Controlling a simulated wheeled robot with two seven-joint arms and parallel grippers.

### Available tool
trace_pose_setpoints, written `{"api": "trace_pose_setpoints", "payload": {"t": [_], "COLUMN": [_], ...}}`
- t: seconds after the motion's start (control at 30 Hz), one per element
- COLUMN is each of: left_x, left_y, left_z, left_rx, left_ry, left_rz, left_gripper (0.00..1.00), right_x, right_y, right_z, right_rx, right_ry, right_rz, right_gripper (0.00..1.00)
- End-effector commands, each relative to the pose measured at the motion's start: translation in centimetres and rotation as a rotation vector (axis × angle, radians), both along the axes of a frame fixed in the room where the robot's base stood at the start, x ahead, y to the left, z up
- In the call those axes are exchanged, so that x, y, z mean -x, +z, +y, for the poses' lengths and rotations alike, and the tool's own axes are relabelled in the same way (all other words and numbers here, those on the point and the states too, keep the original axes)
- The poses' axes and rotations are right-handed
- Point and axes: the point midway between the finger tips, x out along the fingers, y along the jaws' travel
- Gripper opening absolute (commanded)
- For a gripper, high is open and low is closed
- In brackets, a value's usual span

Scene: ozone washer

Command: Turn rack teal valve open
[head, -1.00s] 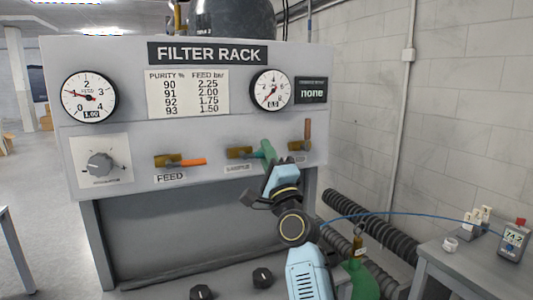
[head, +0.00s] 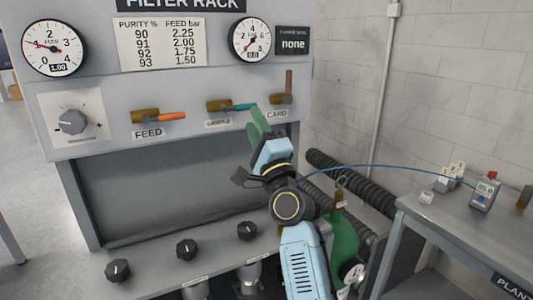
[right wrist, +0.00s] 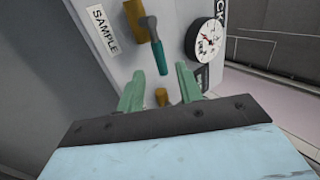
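The teal valve handle (head: 243,106) sits on a brass body (head: 219,106) above the SAMPLE label on the filter rack's front panel. It points right, roughly level. In the right wrist view the teal handle (right wrist: 157,60) points down the picture toward my fingers. My right gripper (head: 254,108) is at the handle's free end. In the right wrist view the gripper's green fingers (right wrist: 160,74) are apart, with the handle's end in line with the gap. I cannot tell whether the tip is between them or just ahead. My left gripper is not in view.
An orange FEED handle (head: 172,117) is to the left, and a brown CARD handle (head: 289,81) stands upright close on the right. Gauges (head: 251,40) are above. Black knobs (head: 186,249) are on the lower shelf. A side table (head: 430,217) with a meter (head: 484,193) is at right.

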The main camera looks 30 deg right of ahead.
Motion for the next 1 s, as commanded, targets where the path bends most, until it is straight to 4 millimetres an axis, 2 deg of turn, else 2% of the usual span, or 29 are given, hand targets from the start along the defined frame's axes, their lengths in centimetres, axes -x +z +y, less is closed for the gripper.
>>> {"api": "trace_pose_setpoints", "payload": {"t": [0.03,0.2,0.4,1.0], "left_x": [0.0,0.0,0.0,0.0], "left_y": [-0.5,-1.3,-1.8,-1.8], "left_z": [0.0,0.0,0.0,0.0], "left_rx": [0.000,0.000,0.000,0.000], "left_ry": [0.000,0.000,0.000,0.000], "left_rz": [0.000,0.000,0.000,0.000], "left_gripper": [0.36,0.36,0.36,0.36], "right_x": [1.1,4.0,6.0,6.4], "right_y": [-1.1,-3.0,-4.2,-4.3], "right_z": [0.1,0.4,0.6,0.6], "right_rx": [0.000,-0.001,-0.002,-0.001], "right_ry": [0.000,0.001,0.001,0.001], "right_rz": [0.002,0.002,0.001,0.000], "right_gripper": [0.36,0.36,0.36,0.36]}}
